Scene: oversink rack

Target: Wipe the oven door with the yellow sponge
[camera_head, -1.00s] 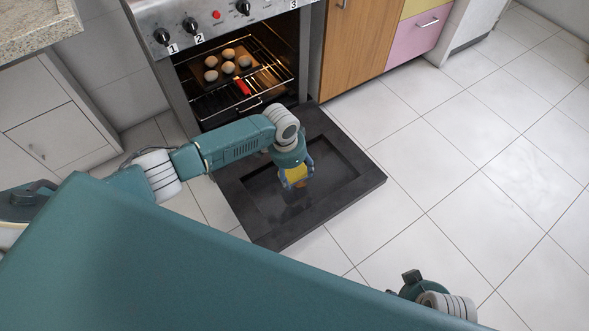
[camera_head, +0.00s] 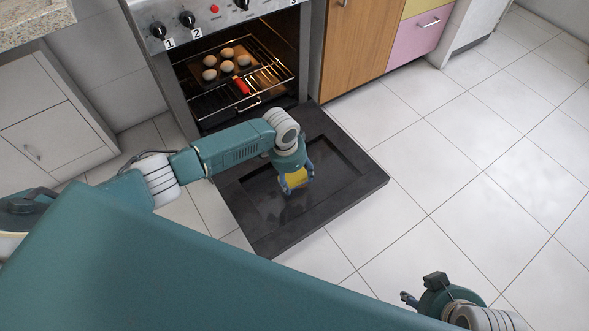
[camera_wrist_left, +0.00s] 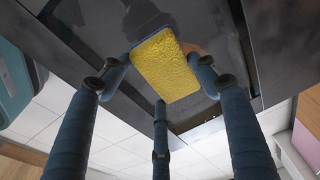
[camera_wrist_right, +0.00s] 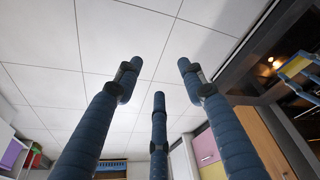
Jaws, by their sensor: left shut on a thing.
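The oven door (camera_head: 345,185) is folded down flat in front of the oven, with a dark glass panel. My left gripper (camera_head: 296,180) is over the door's glass, shut on the yellow sponge (camera_head: 295,180). In the left wrist view the sponge (camera_wrist_left: 165,66) sits between the fingers, close to the dark door surface (camera_wrist_left: 90,25). I cannot tell whether it touches the glass. My right gripper (camera_head: 407,299) is low at the right, away from the door. In the right wrist view its fingers (camera_wrist_right: 158,75) are spread over the tiled floor with nothing between them.
The open oven (camera_head: 235,75) holds a rack with a tray of several round, egg-like items and a red-handled object (camera_head: 241,86). A wooden cabinet (camera_head: 353,45) and a pink drawer (camera_head: 416,38) stand to the right. White tiled floor (camera_head: 480,140) is clear at the right.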

